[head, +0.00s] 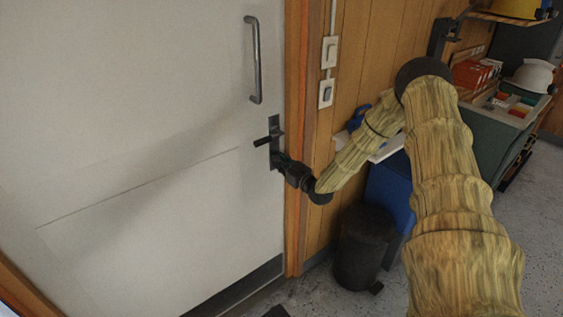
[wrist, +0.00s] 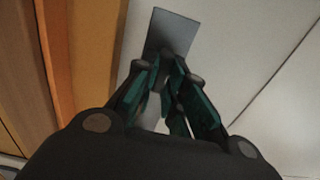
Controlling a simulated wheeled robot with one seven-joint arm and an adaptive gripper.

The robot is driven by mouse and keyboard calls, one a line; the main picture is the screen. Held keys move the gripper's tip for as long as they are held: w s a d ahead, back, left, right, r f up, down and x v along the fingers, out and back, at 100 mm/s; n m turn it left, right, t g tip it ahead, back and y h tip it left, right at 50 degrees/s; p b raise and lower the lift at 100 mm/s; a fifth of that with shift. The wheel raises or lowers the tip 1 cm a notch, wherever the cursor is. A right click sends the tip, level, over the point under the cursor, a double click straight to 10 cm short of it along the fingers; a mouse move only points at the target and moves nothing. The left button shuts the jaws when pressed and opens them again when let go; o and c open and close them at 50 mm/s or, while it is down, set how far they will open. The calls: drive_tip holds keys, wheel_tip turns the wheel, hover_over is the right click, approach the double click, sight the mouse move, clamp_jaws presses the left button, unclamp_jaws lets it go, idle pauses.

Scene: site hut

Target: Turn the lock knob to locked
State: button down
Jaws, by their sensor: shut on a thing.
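The white door (head: 150,130) carries a dark lock plate (head: 275,126) near its right edge, with a dark lever handle (head: 262,142) pointing left. My gripper (head: 280,160) is at the lower part of this plate. In the wrist view the grey plate (wrist: 172,32) rises beyond my gripper (wrist: 174,88), whose dark green fingers are closed in against the plate's lower part. The fingers are shut on the lock knob, which they hide. I cannot tell which way the knob is turned.
A long metal pull handle (head: 254,60) is higher on the door. Wall switches (head: 327,73) are right of the orange-brown frame (head: 297,130). A black bin (head: 362,245) stands below my arm. A bench with a white helmet (head: 533,76) is at right.

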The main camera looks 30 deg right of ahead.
drive_tip(key=shift+n, duration=0.3)
drive_tip(key=shift+a+f+n+b, duration=0.1)
drive_tip(key=shift+n+b, duration=6.15)
drive_tip(key=shift+n, duration=2.35)
drive_tip(key=c, duration=1.5)
unclamp_jaws()
drive_tip(key=shift+s, duration=0.1)
drive_tip(key=s, duration=1.2)
drive_tip(key=shift+d, duration=0.4)
